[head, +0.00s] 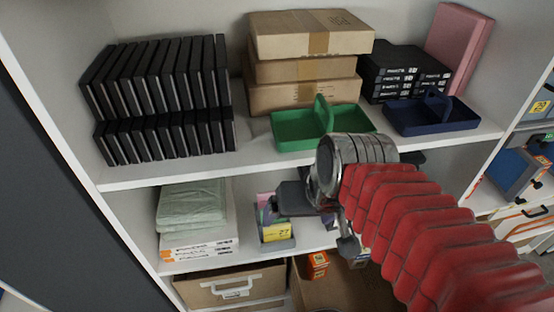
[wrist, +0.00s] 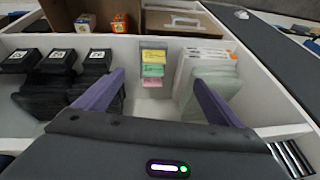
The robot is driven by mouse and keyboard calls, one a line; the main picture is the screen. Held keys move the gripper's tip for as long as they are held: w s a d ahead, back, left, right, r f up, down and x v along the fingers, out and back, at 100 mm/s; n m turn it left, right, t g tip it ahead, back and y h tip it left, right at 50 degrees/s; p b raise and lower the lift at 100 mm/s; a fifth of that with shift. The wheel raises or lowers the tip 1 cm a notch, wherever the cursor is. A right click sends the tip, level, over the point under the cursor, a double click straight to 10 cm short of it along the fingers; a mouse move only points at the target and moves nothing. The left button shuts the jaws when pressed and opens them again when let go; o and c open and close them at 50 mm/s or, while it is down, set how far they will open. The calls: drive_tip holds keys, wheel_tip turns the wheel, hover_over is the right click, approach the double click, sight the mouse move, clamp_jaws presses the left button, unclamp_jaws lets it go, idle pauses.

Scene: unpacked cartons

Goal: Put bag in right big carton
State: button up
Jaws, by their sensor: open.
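Pale green soft packs (head: 192,203), which look like bags, lie stacked on white boxes at the left of the middle shelf. They also show in the wrist view (wrist: 216,82), beside the right finger. The big open carton (head: 340,293) stands at the right on the bottom shelf, partly hidden by my arm; it also shows at the top left of the wrist view (wrist: 137,12). My gripper (head: 275,205) is at the middle shelf, in front of a grey holder with coloured cards (head: 277,232). In the wrist view my gripper (wrist: 158,78) is open, with nothing between its fingers.
A carton with a white handle (head: 230,287) stands at the bottom left. Small orange boxes (head: 317,264) are at the open carton. Black stacked items (wrist: 60,85) lie beside the left finger. The upper shelf holds black cases (head: 165,95), cartons (head: 305,70) and a green tray (head: 300,130).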

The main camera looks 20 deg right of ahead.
drive_tip(key=r+n, duration=0.1)
drive_tip(key=r+n+t, duration=0.1)
drive_tip(key=shift+s+r+h, duration=0.3)
drive_tip(key=shift+h, duration=0.1)
drive_tip(key=shift+o, duration=0.2)
